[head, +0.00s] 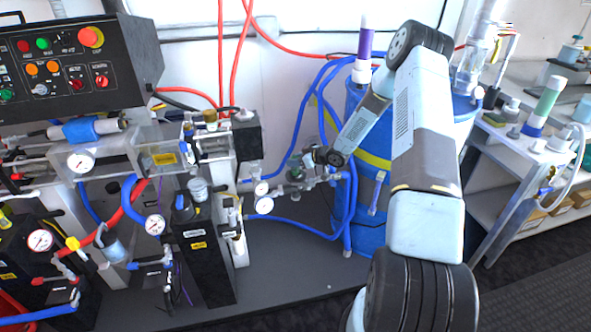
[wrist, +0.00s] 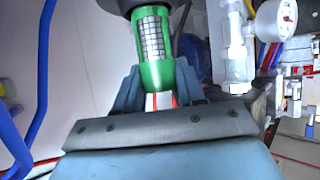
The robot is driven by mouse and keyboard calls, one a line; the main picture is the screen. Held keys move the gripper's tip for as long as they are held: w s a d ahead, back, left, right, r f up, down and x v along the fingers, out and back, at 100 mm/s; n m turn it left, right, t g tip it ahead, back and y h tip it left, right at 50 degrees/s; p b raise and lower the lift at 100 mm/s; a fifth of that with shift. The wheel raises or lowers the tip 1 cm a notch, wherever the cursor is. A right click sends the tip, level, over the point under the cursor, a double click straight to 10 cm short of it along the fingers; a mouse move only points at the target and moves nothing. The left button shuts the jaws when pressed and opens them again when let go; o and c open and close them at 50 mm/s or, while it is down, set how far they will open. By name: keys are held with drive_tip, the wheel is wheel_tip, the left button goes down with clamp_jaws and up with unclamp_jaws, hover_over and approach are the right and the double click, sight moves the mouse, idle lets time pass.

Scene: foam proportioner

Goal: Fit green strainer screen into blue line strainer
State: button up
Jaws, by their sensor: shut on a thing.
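The green strainer screen (wrist: 153,72) shows in the wrist view, a green tube with a silver mesh window. My gripper (wrist: 160,98) is shut on its lower end, where a white and red part shows between the fingers. The screen points up and away from the gripper. Its top end meets or passes behind a dark part at the top edge; I cannot tell if they touch. A blue cylindrical body (head: 85,130) at the left may be the blue line strainer; I cannot be sure.
A pressure gauge (wrist: 276,18) and a clear fitting (wrist: 236,55) stand close right of the screen. Blue hoses (wrist: 42,70) run at left. In the head view, a control panel (head: 70,60), a blue drum (head: 372,215) and a side shelf (head: 490,145) surround the arm.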

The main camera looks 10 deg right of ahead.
drive_tip(key=shift+f, duration=1.95)
clamp_jaws()
drive_tip(key=o, duration=1.1)
unclamp_jaws()
drive_tip(key=shift+o, duration=0.2)
drive_tip(key=v, duration=1.2)
drive_tip(key=s+d+r+m+h, duration=0.15)
drive_tip(key=r+h, duration=0.25)
drive_tip(key=r, duration=0.8)
drive_tip(key=s+d+r+m+h, duration=0.15)
drive_tip(key=r+h, duration=0.25)
drive_tip(key=r, duration=0.7)
drive_tip(key=s+a+r+m+g+h, duration=0.2)
drive_tip(key=s+a+r+m+h, duration=0.15)
drive_tip(key=s+r, duration=1.45)
drive_tip(key=s+a+m+y, duration=0.1)
drive_tip(key=s+a, duration=0.2)
drive_tip(key=s, duration=0.7)
drive_tip(key=s+a+m+g+y, duration=0.1)
drive_tip(key=s+a+y, duration=0.1)
drive_tip(key=s, duration=0.8)
drive_tip(key=shift+a, duration=0.8)
